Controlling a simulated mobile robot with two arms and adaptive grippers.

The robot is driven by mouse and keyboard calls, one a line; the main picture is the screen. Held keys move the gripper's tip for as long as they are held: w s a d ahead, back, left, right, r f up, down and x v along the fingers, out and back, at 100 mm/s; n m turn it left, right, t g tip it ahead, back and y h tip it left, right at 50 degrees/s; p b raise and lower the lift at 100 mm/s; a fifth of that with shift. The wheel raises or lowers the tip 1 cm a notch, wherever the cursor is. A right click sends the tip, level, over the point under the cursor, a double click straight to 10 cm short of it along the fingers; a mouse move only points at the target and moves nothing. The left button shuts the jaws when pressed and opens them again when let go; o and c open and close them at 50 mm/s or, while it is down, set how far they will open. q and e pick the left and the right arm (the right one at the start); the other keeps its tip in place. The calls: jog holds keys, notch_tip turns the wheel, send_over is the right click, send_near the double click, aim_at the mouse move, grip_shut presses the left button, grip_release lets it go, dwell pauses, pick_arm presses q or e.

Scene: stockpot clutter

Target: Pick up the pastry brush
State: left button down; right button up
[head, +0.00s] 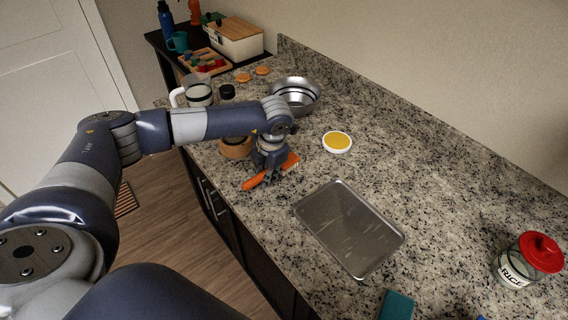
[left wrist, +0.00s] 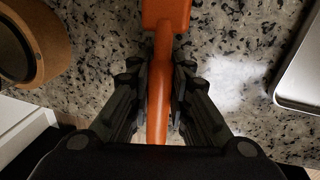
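In the left wrist view the brush's orange handle (left wrist: 160,85) runs between the two dark fingers of my left gripper (left wrist: 161,88). The fingers are close in against both sides of the handle. I cannot tell whether the brush is clear of the counter. My right gripper is not in view.
A metal tray (head: 350,228) lies right of the brush. A steel bowl (head: 295,95), a yellow-topped white dish (head: 337,142) and a round tan object (head: 236,148) are near. A red-lidded rice jar (head: 528,262) stands far right. The counter between is mostly clear.

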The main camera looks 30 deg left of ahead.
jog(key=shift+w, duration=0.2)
pick_arm(q)
jog(key=shift+w+r+b, duration=0.1)
jog(key=shift+r+b, duration=0.35)
jog(key=shift+r, duration=0.05)
notch_tip(320, 180, up, 2)
jog(key=shift+r+b, duration=0.15)
jog(key=shift+b, duration=0.65)
jog(key=s+d+b, duration=0.1)
jog(key=s, duration=0.3)
jog(key=s+d+r+b, duration=0.1)
jog(key=s+b, duration=0.1)
jog(key=s, duration=0.3)
jog(key=s+d+b, duration=0.1)
jog(key=s+d, duration=0.1)
jog(key=s, duration=0.3)
jog(key=shift+r+b, duration=0.2)
jog(key=shift+b, duration=0.1)
jog(key=shift+s+d+r, duration=0.15)
jog(key=shift+s, duration=0.6)
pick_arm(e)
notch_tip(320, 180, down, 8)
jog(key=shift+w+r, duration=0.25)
